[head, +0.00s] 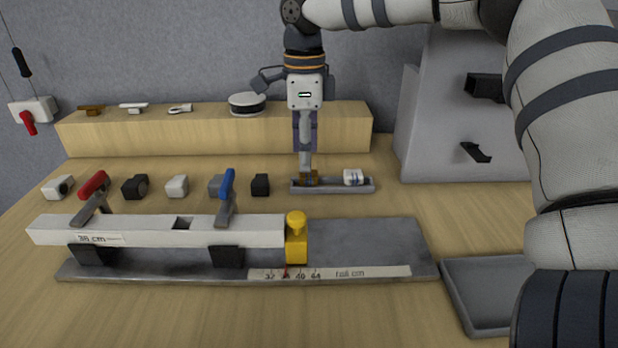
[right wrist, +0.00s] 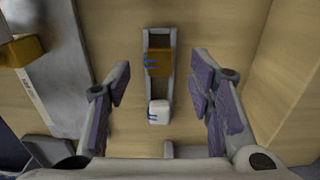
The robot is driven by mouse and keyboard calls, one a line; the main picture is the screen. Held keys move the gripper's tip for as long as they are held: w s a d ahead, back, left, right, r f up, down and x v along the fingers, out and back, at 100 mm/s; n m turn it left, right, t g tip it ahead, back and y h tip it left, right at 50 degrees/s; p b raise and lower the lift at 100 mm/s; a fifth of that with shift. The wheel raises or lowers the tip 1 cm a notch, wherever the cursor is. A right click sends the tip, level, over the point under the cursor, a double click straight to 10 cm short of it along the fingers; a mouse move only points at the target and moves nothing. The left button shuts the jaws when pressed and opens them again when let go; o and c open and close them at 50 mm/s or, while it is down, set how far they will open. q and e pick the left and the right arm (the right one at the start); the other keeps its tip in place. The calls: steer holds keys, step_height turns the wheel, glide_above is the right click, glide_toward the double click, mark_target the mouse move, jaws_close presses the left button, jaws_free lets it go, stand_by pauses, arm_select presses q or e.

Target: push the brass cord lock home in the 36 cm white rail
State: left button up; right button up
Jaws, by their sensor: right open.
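The brass cord lock (head: 313,179) sits at the left end of a small grey tray (head: 330,188). It also shows in the right wrist view (right wrist: 158,62), with a blue mark on its side. My right gripper (head: 305,162) points down over it, fingers apart. In the right wrist view the open fingers (right wrist: 161,75) stand either side of the tray, with nothing between the pads gripped. The white rail (head: 150,232) lies on the grey fixture, its label hard to read as 36 or 38 cm. A dark opening (head: 183,222) shows in its top. My left gripper is not in view.
A white cord lock (head: 353,177) shares the tray. Red (head: 94,184) and blue (head: 227,184) clamp handles rise over the rail, with a yellow stop (head: 296,240) at its right end. Several end caps stand behind. An empty grey tray (head: 485,300) lies front right.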

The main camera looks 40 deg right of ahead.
mark_target(306, 179)
step_height(306, 179, down, 4)
jaws_close()
steer(key=shift+r, duration=0.15)
